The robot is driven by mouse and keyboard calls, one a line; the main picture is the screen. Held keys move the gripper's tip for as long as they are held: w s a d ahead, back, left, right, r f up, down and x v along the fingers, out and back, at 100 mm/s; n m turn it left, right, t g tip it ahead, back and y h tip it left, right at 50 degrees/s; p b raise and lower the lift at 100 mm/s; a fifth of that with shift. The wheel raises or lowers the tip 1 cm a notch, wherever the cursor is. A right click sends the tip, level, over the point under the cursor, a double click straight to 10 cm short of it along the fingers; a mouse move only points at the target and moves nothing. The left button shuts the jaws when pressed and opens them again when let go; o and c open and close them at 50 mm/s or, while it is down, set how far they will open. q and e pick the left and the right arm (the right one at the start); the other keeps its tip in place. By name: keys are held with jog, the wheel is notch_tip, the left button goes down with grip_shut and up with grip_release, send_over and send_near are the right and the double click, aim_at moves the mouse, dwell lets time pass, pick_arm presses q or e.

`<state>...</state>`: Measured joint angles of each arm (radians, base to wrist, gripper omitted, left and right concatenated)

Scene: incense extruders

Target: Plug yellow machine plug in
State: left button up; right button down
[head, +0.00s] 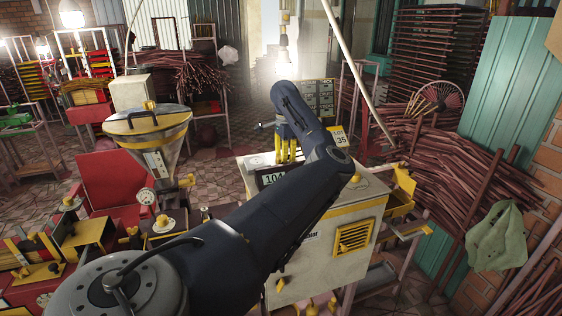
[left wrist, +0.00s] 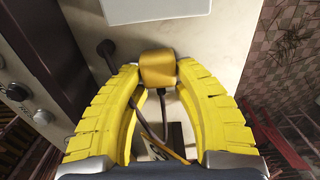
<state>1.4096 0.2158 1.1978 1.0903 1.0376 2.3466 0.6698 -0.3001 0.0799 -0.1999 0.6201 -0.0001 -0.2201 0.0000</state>
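The yellow plug (left wrist: 158,70) is in the left wrist view, a small block with a dark cable (left wrist: 164,108) running from it between my fingers. My left gripper (left wrist: 158,68) has its yellow fingers on both sides of the plug, with the tips against it. In the head view my left gripper (head: 287,150) points down over the top of the cream machine (head: 335,245). The plug is hidden there behind my fingers and arm. I cannot make out a socket. My right gripper is not in view.
A pale box edge (left wrist: 150,8) lies just beyond the plug. In the head view a number display (head: 275,178) sits near my gripper. A hopper (head: 148,130) stands left, and stick bundles (head: 455,175) are right.

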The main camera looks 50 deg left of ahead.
pick_arm(q)
jog(key=c, duration=0.4)
jog(key=shift+o, duration=0.2)
jog(key=shift+r, duration=0.25)
notch_tip(320, 180, up, 20)
jog(key=shift+f, duration=0.25)
dwell(0.5)
